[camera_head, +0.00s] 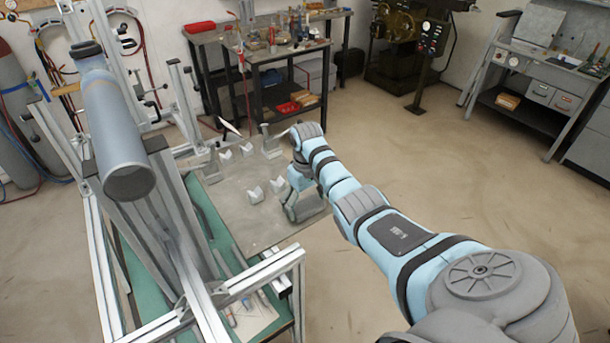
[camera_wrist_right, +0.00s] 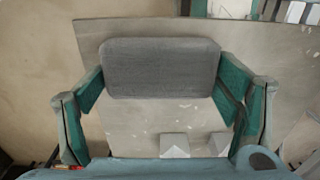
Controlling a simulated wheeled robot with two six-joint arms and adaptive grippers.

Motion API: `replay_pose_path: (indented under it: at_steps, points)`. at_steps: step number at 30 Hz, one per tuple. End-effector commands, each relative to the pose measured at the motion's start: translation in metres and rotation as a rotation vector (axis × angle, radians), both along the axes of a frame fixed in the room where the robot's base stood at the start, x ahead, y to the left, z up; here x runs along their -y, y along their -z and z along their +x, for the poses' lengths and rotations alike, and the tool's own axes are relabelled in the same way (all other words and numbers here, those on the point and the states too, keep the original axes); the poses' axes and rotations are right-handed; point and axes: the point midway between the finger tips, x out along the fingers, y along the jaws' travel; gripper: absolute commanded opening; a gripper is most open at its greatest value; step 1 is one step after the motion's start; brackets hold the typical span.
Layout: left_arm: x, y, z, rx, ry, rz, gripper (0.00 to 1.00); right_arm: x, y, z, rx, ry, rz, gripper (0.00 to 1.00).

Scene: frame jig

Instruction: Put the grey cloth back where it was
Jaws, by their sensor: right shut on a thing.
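The grey cloth (camera_wrist_right: 160,68) looks like a flat, rounded grey pad in the right wrist view. It spans between the two fingers of my right gripper (camera_wrist_right: 162,90), which is shut on it. In the head view the right gripper (camera_head: 303,203) is over the right edge of the jig's grey plate (camera_head: 235,212), with the cloth (camera_head: 312,206) at its fingers. I cannot tell whether the cloth touches the plate. My left gripper is not in view.
Several small pale V-blocks (camera_head: 255,194) stand on the plate beside the right gripper. A metal frame (camera_head: 180,250) and a large grey tube (camera_head: 122,140) rise at the left. A dark bench (camera_head: 290,52) with tools stands behind. Open floor (camera_head: 430,150) lies to the right.

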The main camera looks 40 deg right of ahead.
Motion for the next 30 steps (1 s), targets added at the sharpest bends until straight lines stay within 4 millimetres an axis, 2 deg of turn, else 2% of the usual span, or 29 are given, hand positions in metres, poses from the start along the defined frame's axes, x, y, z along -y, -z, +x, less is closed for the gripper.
replay_pose_path:
  at_steps: [2,3,6,16,19,23,30]
  points:
    - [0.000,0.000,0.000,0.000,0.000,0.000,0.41,0.000,0.002,0.000,0.000,0.000,0.000,0.52]
    - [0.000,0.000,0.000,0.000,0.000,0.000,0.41,0.000,0.002,0.000,0.000,0.000,0.000,0.84]
    - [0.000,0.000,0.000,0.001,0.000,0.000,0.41,0.000,0.002,0.000,0.000,0.000,0.000,1.00]
    - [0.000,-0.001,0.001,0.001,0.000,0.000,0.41,0.000,0.001,0.000,0.000,0.000,0.000,1.00]
    - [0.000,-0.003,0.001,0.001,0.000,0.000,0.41,0.000,-0.006,0.000,0.001,0.000,0.000,1.00]
    - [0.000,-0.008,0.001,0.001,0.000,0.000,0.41,0.001,-0.034,0.001,0.004,0.001,-0.002,1.00]
    - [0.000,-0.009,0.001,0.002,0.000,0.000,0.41,0.001,-0.099,0.001,0.003,0.000,-0.001,1.00]
